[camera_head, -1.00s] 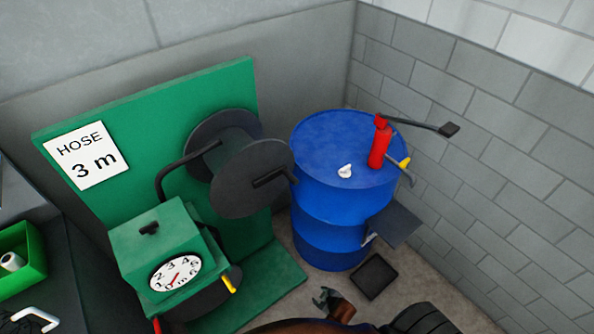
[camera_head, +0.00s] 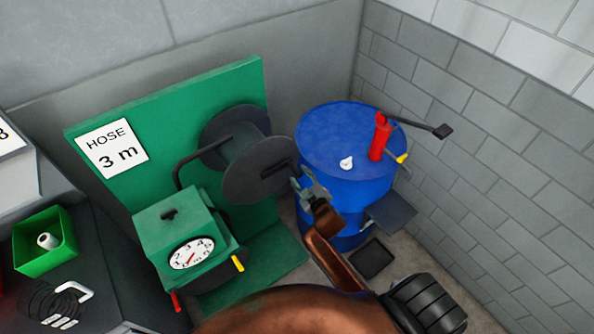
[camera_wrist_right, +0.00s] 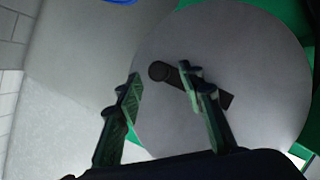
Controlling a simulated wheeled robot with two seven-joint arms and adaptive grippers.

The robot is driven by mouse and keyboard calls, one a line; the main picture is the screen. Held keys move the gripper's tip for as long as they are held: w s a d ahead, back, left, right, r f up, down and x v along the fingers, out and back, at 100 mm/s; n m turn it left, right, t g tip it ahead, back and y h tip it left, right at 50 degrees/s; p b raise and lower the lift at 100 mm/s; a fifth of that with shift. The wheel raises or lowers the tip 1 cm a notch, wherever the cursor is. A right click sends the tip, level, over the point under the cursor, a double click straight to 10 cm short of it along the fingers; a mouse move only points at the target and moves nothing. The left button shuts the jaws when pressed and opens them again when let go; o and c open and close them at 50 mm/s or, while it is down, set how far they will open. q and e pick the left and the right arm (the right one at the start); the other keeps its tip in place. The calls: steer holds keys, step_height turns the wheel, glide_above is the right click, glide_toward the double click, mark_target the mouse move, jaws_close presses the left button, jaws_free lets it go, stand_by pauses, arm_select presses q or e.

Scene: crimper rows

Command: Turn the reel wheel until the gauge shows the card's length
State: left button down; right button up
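The reel wheel (camera_head: 245,178) is a dark grey disc with a crank handle (camera_head: 278,169) on its face. The card (camera_head: 112,149) on the green panel reads "HOSE 3 m". The gauge (camera_head: 192,253) is a white dial on the green box; its red needle points to the lower left, exact reading too small to tell. My right gripper (camera_head: 304,181) is just right of the handle. In the right wrist view its fingers (camera_wrist_right: 160,77) are open, with the handle's round end (camera_wrist_right: 158,71) showing between the tips; contact cannot be told. My left gripper is not in view.
A blue drum (camera_head: 340,135) with a red pump (camera_head: 379,137) stands close to the right of the reel. A small dark tray (camera_head: 371,258) lies on the floor. A green bin (camera_head: 44,240) sits on the dark bench at left. A brick wall closes the right side.

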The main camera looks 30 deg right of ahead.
steer(key=shift+x, duration=2.05)
steer(key=shift+s, duration=0.1)
steer(key=shift+c, duration=0.4)
jaws_close()
